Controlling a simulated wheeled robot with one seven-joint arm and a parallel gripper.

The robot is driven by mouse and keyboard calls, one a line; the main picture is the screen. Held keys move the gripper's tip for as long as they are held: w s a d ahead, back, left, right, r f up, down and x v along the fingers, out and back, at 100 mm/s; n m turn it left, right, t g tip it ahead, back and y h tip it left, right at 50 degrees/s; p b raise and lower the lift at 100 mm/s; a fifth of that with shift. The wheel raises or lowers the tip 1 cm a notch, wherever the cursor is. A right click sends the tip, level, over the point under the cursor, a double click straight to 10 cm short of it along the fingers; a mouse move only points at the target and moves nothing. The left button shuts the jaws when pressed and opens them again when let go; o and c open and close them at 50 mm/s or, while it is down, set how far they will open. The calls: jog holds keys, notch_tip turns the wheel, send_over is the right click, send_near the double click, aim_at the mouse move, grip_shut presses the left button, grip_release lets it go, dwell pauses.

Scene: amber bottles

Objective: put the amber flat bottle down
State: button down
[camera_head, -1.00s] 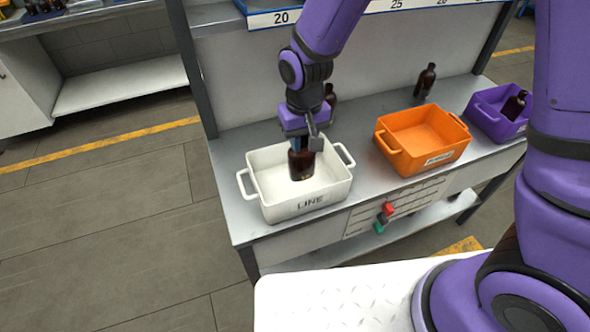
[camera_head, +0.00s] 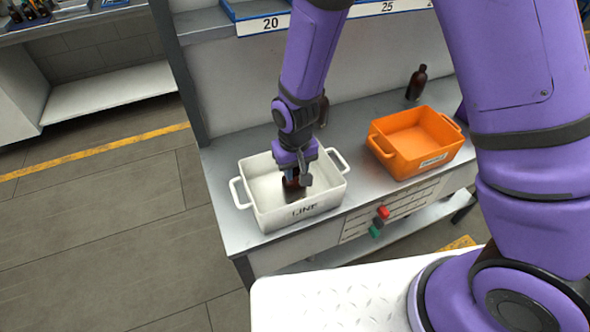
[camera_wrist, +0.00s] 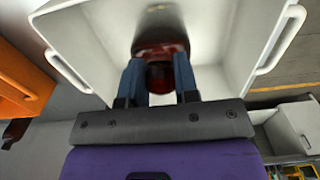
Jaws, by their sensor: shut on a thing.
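The amber flat bottle (camera_head: 290,186) is dark brown and is held inside the white bin marked LINE (camera_head: 262,215). My gripper (camera_head: 297,172) is shut on its upper part, with the bottle below the fingers. In the wrist view the bottle (camera_wrist: 161,50) sits between the two blue-grey fingers of my gripper (camera_wrist: 158,82), inside the white bin (camera_wrist: 222,82). The bottle's lower part is hidden by the bin's front wall in the head view. I cannot tell whether its base touches the bin floor.
An orange bin (camera_head: 400,160) stands on the grey bench (camera_head: 222,160) to the right of the white bin. One dark bottle (camera_head: 416,83) stands behind the orange bin. Another bottle (camera_head: 323,108) is partly hidden behind my arm. A shelf edge numbered 20 and 25 (camera_head: 330,14) runs above.

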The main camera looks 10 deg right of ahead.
jog(key=shift+f, duration=0.5)
jog(key=c, duration=0.9)
grip_release()
jog(key=shift+o, duration=0.2)
notch_tip(320, 180, up, 12)
jog(key=shift+r, duration=0.25)
